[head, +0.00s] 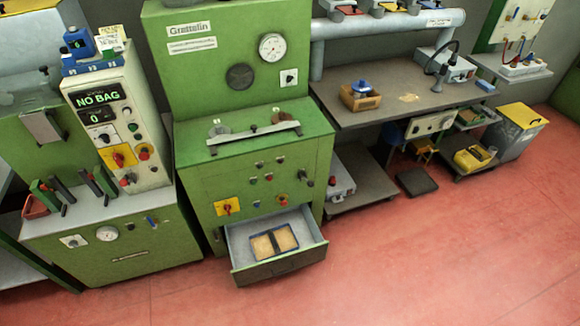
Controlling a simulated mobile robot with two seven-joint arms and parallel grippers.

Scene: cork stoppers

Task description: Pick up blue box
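Several blue things show, and I cannot tell which one is the blue box. A small dark blue object (362,86) sits in an open brown carton (360,99) on the grey workbench at the back. A blue boxy object (79,41) stands on top of the pale control unit at the left, above a blue tray (97,64). A small flat blue item (486,86) lies at the right end of the workbench. Neither of my grippers is in view.
An open drawer (278,267) juts from the green machine (262,188), holding a dark-framed tan item (274,242). The workbench (400,88) carries a lamp-like black arm. A grey bin with yellow lid (520,117) stands right. The red floor (430,250) is clear in front.

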